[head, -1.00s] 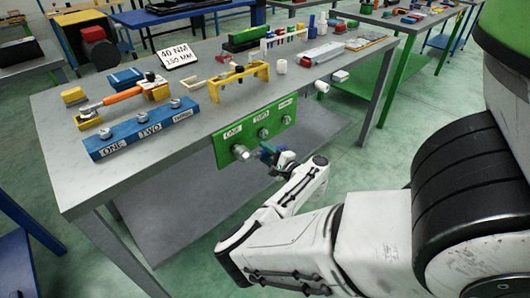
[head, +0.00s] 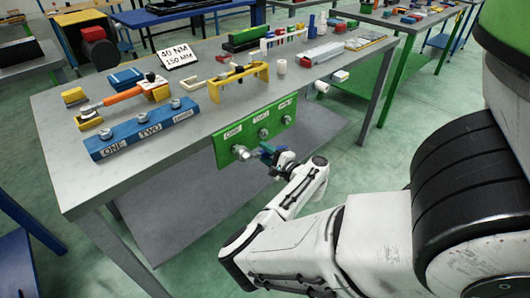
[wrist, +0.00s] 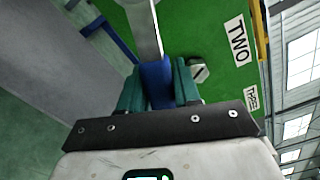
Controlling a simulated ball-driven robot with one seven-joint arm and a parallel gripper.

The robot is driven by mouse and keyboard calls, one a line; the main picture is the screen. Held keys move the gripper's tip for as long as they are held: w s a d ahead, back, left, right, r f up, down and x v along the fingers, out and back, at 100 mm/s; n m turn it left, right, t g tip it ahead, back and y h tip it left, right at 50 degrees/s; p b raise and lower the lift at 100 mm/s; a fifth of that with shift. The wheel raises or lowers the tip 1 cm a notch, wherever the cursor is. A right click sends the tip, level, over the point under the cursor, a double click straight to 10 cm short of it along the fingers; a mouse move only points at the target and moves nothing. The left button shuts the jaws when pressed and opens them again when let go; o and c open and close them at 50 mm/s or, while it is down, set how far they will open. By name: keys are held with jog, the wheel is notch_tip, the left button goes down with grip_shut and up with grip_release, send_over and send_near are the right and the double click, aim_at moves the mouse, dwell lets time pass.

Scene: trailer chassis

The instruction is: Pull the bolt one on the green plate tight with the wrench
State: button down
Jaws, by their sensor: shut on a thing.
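The green plate (head: 222,150) hangs on the table's front edge, with labels ONE, TWO and THREE. Bolt one (head: 240,153) sticks out at its left end, below label ONE. My gripper (head: 270,153) is just right of bolt one, in front of the plate. In the wrist view my gripper (wrist: 158,88) is shut on the blue grip of the wrench (wrist: 156,72). The wrench's metal shaft runs up out of that view, so its head is hidden there. In the head view the wrench reaches toward bolt one; I cannot tell whether it is seated.
Bolt two (head: 263,133) and bolt three (head: 286,120) sit further right on the plate. On the table are a blue block (head: 125,143) with several bolts, an orange-handled tool (head: 122,96), a yellow rack (head: 240,82) and a sign (head: 176,57).

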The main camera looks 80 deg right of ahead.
jog(key=shift+b+x, duration=0.3)
jog(key=shift+x, duration=0.5)
dwell(0.9)
jog(key=c, duration=1.3)
grip_release()
jog(key=shift+c, duration=0.2)
grip_shut()
